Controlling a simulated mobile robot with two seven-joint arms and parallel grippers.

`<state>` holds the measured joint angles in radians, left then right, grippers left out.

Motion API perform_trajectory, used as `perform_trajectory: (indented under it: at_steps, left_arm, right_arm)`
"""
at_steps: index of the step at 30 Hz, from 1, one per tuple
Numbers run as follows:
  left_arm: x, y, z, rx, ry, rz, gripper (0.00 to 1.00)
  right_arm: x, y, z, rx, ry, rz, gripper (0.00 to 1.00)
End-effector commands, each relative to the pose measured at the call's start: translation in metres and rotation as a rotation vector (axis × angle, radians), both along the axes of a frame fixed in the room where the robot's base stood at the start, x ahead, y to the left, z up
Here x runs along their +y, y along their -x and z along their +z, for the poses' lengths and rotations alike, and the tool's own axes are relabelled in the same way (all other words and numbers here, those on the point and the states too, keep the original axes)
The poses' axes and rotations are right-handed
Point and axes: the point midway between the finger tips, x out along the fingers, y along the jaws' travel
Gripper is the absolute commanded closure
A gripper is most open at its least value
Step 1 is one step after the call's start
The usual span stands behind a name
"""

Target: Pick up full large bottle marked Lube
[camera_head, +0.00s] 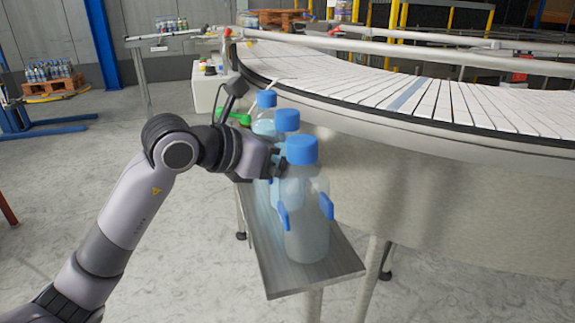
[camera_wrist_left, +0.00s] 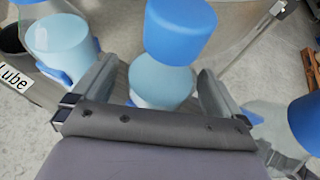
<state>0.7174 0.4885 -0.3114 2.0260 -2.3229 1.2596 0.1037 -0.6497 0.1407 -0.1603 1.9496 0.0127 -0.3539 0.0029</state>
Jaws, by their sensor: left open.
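Three large bottles with blue caps and pale blue contents stand upright in a row on a narrow metal shelf (camera_head: 318,277): the front bottle (camera_head: 306,235), the middle bottle (camera_head: 287,121) and the back bottle (camera_head: 265,100). My left gripper (camera_head: 277,164) is at the middle bottle, partly hiding it. In the left wrist view its open fingers (camera_wrist_left: 157,72) stand either side of the middle bottle (camera_wrist_left: 160,84); I cannot tell if they touch it. A white label reading "Lube" (camera_wrist_left: 13,79) shows near the back bottle (camera_wrist_left: 62,48). The front bottle's cap (camera_wrist_left: 306,120) is at right.
A green item (camera_head: 235,118) lies behind my wrist. A pallet of bottles (camera_head: 55,85) stands far left.

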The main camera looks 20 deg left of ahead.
Motion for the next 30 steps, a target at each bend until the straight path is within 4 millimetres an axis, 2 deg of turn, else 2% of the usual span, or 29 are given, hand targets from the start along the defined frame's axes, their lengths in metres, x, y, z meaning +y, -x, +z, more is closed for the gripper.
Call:
perform_trajectory:
  at_steps: [7,12,14,23,30]
  left_arm:
    - [-0.001,-0.002,-0.001,-0.001,-0.001,0.0,0.0]
    - [-0.001,-0.001,-0.001,-0.001,-0.001,0.0,0.55]
    - [-0.001,-0.001,-0.001,-0.001,-0.001,0.0,0.75]
    - [-0.001,-0.001,0.003,-0.006,0.002,0.0,0.75]
    - [-0.001,-0.002,0.02,-0.01,0.001,-0.001,0.75]
  right_arm:
    - [0.0,0.0,0.0,0.0,0.0,0.0,0.57]
    - [0.0,0.0,0.0,0.001,0.0,0.0,0.57]
    - [0.0,0.0,0.0,0.0,0.0,0.0,0.57]
    - [0.0,0.0,0.0,0.001,0.001,-0.001,0.57]
    - [0.0,0.0,0.0,0.001,0.0,-0.001,0.57]
